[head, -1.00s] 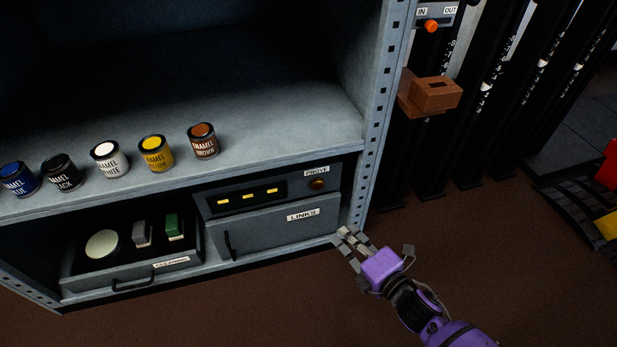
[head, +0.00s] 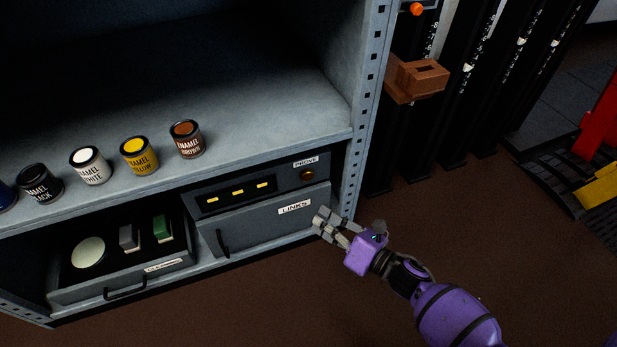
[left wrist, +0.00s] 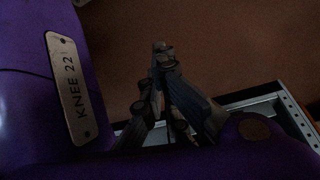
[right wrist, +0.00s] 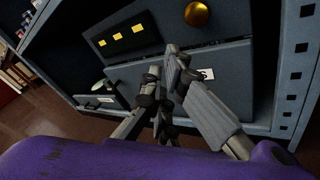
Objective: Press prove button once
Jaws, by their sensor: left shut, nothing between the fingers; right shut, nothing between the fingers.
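The prove button (head: 307,175) is a small round amber-brown knob at the right end of a dark panel, under the PROVE label (head: 306,161). In the right wrist view it shows as a brass-coloured dome (right wrist: 197,14) at the top, beyond my fingers. My right gripper (head: 322,221) is shut and empty, in front of the LINKS drawer's right end, below the button and apart from it. It also shows in the right wrist view (right wrist: 172,56). My left gripper (left wrist: 163,52) is shut and empty above brown floor, seen only in the left wrist view.
The LINKS drawer (head: 265,222) is closed beneath the panel. An open cleaning drawer (head: 100,294) sticks out to its left. Paint cans (head: 139,156) line the shelf above. A perforated upright (head: 362,130) stands right of the button. Floor in front is clear.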

